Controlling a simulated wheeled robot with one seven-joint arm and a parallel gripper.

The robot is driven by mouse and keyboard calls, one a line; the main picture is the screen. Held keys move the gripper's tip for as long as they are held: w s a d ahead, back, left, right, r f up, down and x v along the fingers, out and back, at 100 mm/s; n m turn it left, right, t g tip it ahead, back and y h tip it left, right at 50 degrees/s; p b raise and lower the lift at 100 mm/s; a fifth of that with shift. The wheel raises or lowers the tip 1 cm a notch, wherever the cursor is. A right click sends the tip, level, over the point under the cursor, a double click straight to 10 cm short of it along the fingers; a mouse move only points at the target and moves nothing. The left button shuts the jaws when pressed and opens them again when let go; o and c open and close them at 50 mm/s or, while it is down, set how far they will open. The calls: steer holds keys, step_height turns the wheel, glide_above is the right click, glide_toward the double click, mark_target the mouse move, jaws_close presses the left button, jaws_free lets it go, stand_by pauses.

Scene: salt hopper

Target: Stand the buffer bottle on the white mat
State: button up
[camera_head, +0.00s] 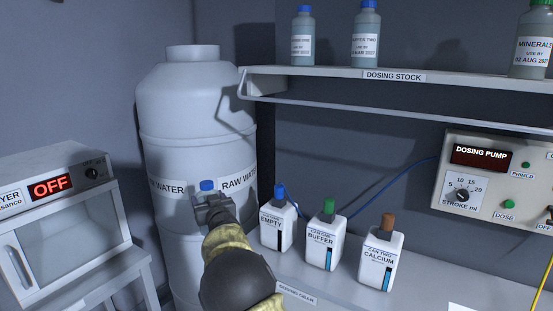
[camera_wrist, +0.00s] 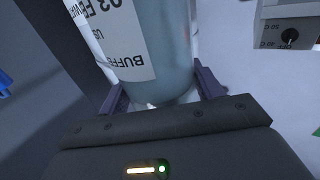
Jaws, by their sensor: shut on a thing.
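The buffer bottle (camera_wrist: 160,45) fills the upper middle of the wrist view, with a white label reading "BUFFE". My gripper (camera_wrist: 155,92) is shut on it, with one finger on each side. In the head view my gripper (camera_head: 212,205) is in front of the raw water barrel, and the bottle's blue cap (camera_head: 207,185) shows just above it. The rest of the bottle is hidden there by my gripper and arm. A small white patch (camera_head: 456,307) at the bottom edge of the head view may be the white mat; most of it is out of frame.
Cans marked EMPTY (camera_head: 277,232), BUFFER (camera_head: 325,246) and CALCIUM (camera_head: 380,264) stand on the lower bench (camera_head: 350,290). The dosing stock shelf (camera_head: 470,83) overhangs it, with bottles on top. A dosing pump (camera_head: 480,205) is at right, the raw water barrel (camera_head: 185,110) behind my gripper.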

steer(key=s+d+f+p, duration=0.1)
steer(key=d+f+p, duration=0.4)
steer(key=f, duration=0.7)
steer(key=s+d+f+m+t+h+p, duration=0.1)
steer(key=s+d+f+h+p, duration=0.15)
steer(key=d+f, duration=0.2)
steer(key=s+d+f+m+h+p, duration=0.1)
steer(key=s+d+f+p, duration=0.15)
steer(key=d, duration=0.35)
steer(key=s+d+r+m+h+p, duration=0.1)
steer(key=s+d+p, duration=0.3)
steer(key=s+d, duration=0.4)
steer(key=s+d+r+m+t+h+p, duration=0.1)
steer(key=s+d+r+m+h+p, duration=0.1)
steer(key=s+d+p, duration=0.3)
steer(key=s+d+h, duration=0.1)
steer(key=s+d, duration=0.3)
steer(key=d, duration=0.3)
steer(key=shift+d+r+h, duration=0.25)
steer(key=shift+r+h, duration=0.1)
steer(key=shift+r, duration=0.05)
steer(key=shift+f, duration=0.1)
steer(key=s+f+b, duration=0.4)
steer(key=f, duration=0.6)
steer(key=shift+s+f+b, duration=0.15)
steer(key=shift+b, duration=0.15)
